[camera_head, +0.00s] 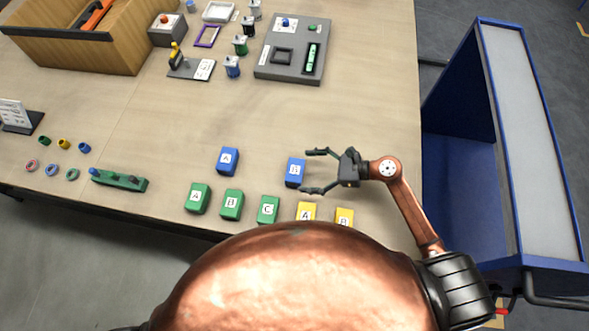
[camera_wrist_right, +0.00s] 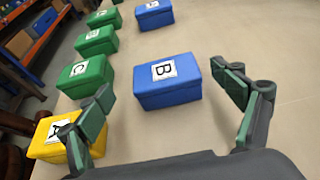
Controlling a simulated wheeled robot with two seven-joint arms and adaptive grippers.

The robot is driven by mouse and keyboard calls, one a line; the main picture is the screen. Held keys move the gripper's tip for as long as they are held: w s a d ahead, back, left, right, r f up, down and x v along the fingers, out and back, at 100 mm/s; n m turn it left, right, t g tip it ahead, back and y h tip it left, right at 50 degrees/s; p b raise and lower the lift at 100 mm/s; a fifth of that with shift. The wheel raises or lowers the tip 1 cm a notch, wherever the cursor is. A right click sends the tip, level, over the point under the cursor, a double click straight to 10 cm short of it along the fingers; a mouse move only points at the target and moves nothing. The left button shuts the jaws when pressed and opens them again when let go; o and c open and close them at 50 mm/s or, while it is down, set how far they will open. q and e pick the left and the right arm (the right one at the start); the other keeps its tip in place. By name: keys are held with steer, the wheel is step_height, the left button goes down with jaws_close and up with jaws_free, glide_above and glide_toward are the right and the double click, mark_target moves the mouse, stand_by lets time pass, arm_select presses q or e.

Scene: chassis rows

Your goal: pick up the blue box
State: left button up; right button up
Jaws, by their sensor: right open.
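Two blue boxes stand on the wooden table. The blue box labelled B (camera_head: 295,172) is right in front of my right gripper (camera_head: 318,172). The blue box labelled A (camera_head: 227,161) stands to its left. In the right wrist view, blue box B (camera_wrist_right: 166,88) lies ahead, between and beyond the fingertips of my right gripper (camera_wrist_right: 178,100), and blue box A (camera_wrist_right: 154,14) is farther off. My right gripper is open and empty, its fingers spread toward box B. My left gripper is not in view.
Green boxes A (camera_head: 197,198), B (camera_head: 231,204) and C (camera_head: 268,209) and yellow boxes A (camera_head: 306,211) and B (camera_head: 344,217) line the near edge. A grey fixture panel (camera_head: 268,71) stands farther back. A blue cart (camera_head: 478,150) is at the right.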

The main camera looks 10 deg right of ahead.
mark_target(299, 170)
steer(key=x, duration=0.3)
steer(key=shift+w+a+f, duration=0.1)
steer(key=shift+w+f, duration=0.25)
steer(key=shift+f, duration=0.15)
steer(key=shift+w+a+f, duration=0.15)
steer(key=shift+a+f, duration=0.05)
steer(key=shift+a, duration=0.25)
steer(key=c, duration=2.2)
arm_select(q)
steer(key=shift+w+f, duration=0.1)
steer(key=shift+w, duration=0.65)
arm_select(e)
steer(key=shift+r, duration=0.1)
